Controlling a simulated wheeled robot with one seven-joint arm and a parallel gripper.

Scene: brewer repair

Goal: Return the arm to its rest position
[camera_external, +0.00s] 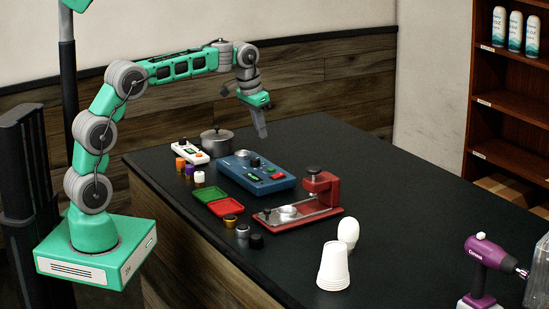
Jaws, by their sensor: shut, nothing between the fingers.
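My gripper (260,122) hangs from the outstretched arm, pointing down and slightly right. It is above the far part of the dark counter (420,225), behind the blue device. Its fingers are shut and hold nothing. The arm reaches from its base at the left, rising and then stretching over the counter. The gripper appears clear of everything on the counter.
Below the arm are a blue device (257,172), a lidded pot (217,142), a small white panel (189,151), green and red trays (211,194), and a red press (320,190). White cups (333,268) and a purple drill (484,252) stand nearer. The counter's right-hand middle is clear.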

